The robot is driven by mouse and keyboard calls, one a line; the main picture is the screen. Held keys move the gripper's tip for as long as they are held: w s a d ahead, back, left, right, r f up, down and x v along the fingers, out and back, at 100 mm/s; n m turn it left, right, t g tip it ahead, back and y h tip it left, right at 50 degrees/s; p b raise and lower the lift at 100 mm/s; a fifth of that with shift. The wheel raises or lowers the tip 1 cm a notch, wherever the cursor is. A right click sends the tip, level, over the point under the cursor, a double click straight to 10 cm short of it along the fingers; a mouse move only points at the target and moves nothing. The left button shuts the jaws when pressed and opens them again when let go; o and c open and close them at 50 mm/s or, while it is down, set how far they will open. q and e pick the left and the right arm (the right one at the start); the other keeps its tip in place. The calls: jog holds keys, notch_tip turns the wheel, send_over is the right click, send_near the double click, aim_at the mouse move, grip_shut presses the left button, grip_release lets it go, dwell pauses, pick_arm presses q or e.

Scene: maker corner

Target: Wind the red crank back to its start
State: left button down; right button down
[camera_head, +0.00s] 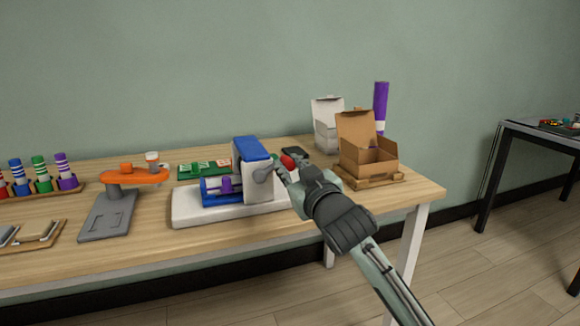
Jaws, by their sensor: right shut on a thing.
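The crank machine has a white base (205,217), a grey-white housing with a blue top (252,148), and a blue cradle with a purple part (226,185) on its left. A grey crank hub (263,174) is on the housing's right side. The red crank knob (288,161) shows just beyond the fingers, partly hidden by them. My right gripper (284,174) reaches in from the lower right and is shut on the crank's handle. The exact contact is hidden behind the fingers. My left gripper is not in view.
An open cardboard box (370,158) stands on a wooden pallet right of my gripper, with a white box (326,128) and purple roll (381,105) behind. An orange-and-grey stand (125,178) and colored spools (41,175) are at left. A small black object (293,152) lies behind the knob.

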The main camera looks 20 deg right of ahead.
jog(key=shift+d+f+m+p, duration=0.1)
jog(key=shift+f+m+p, duration=0.2)
jog(key=shift+m, duration=0.2)
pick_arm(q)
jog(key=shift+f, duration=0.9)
pick_arm(e)
jog(key=c, duration=1.3)
grip_release()
jog(key=shift+r, duration=0.1)
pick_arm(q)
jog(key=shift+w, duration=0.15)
pick_arm(e)
jog(key=s, duration=1.2)
jog(key=shift+d, duration=0.3)
jog(key=shift+c, duration=0.5)
